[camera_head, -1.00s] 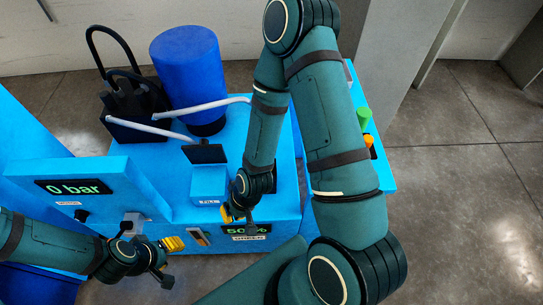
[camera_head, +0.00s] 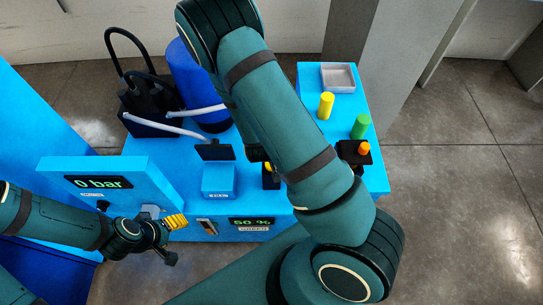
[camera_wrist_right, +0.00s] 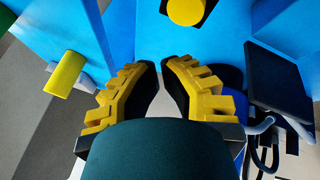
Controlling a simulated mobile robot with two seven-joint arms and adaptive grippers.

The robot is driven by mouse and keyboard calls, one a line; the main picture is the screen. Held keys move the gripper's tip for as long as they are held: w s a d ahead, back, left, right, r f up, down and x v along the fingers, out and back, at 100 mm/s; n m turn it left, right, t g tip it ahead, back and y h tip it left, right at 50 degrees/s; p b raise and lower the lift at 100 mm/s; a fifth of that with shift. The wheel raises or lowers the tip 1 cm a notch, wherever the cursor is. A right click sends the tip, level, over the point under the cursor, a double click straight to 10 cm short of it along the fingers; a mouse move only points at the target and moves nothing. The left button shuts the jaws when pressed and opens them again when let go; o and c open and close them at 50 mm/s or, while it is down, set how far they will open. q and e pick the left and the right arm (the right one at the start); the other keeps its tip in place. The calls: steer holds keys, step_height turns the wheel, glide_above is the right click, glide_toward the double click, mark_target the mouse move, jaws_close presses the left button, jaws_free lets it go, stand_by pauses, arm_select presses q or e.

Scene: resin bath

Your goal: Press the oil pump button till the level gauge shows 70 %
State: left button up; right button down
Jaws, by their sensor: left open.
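The level gauge (camera_head: 252,222) on the blue front reads 50 %. My left gripper (camera_head: 176,221) has yellow-padded fingers, is open, and is left of the gauge. My right arm crosses the middle of the head view and hides its gripper there. In the right wrist view the right gripper (camera_wrist_right: 160,66) has its fingertips close together with a narrow gap. A yellow round button (camera_wrist_right: 187,10) lies beyond them, apart from the tips. A small yellow spot on black, right of the screen in the head view, is partly hidden. I cannot tell which button is the oil pump's.
A display (camera_head: 97,183) reads 0 bar. A blue drum (camera_head: 190,75), black screen (camera_head: 213,150) and white hoses stand behind. A yellow cylinder (camera_head: 326,105), green cylinder (camera_head: 360,127), orange knob (camera_head: 364,149) and grey tray (camera_head: 338,77) are at the right. Floor at right is clear.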

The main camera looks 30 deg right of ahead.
steer(key=shift+w+d+r+h, duration=0.25)
steer(key=shift+w+d+r, duration=0.1)
steer(key=shift+d+r, duration=0.2)
steer(key=shift+w+d+r+h, duration=0.25)
steer(key=shift+w+d+r, duration=0.15)
steer(key=shift+r, duration=0.25)
steer(key=shift+f, duration=0.1)
step_height(320, 180, down, 7)
steer(key=b, duration=0.6)
steer(key=shift+f+b, duration=0.65)
steer(key=shift+f, duration=0.2)
steer(key=shift+f, duration=0.1)
steer(key=shift+f, duration=0.3)
